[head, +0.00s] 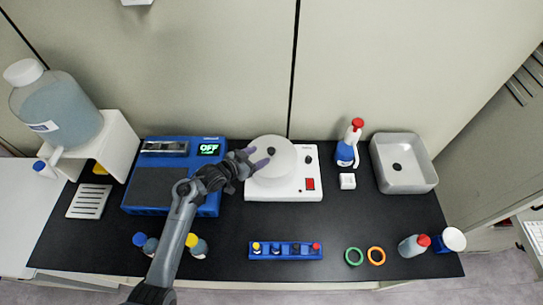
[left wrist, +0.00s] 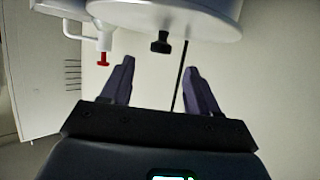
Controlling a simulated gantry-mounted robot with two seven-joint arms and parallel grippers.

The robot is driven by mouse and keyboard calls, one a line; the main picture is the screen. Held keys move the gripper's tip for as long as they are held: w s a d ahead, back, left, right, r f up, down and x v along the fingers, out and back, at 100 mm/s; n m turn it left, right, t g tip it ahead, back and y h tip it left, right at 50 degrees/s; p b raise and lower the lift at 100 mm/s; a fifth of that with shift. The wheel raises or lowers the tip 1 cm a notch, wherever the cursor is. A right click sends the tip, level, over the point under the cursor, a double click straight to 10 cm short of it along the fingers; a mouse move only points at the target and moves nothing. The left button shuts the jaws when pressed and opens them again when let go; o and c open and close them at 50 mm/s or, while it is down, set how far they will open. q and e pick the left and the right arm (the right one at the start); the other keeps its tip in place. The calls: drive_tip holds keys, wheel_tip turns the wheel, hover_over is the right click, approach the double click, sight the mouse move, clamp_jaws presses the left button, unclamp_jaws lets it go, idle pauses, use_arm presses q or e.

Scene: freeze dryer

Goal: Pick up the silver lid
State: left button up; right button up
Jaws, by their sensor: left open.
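The round, pale silver-white lid (head: 277,168) sits on top of the white freeze-dryer unit (head: 256,193) at the back centre of the table, with a small black knob (head: 271,150) on it. My left gripper (head: 257,157) is open and empty over the left part of the lid. In the left wrist view the fingers (left wrist: 159,66) are spread apart. The lid (left wrist: 205,20) fills the top of that view, and its black knob (left wrist: 161,42) is just beyond the fingertips, lined up between them and apart from both. My right gripper is not in view.
A blue device (head: 150,190) with an OFF display stands left of the unit. A blue rack (head: 286,257) lies in front. A spray bottle (head: 346,150) and grey sink (head: 408,182) stand to the right.

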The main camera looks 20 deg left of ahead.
sight(271, 150)
use_arm(q)
drive_tip(key=shift+x, duration=3.1)
drive_tip(key=shift+c, duration=0.3)
clamp_jaws()
drive_tip(key=shift+r, duration=0.1)
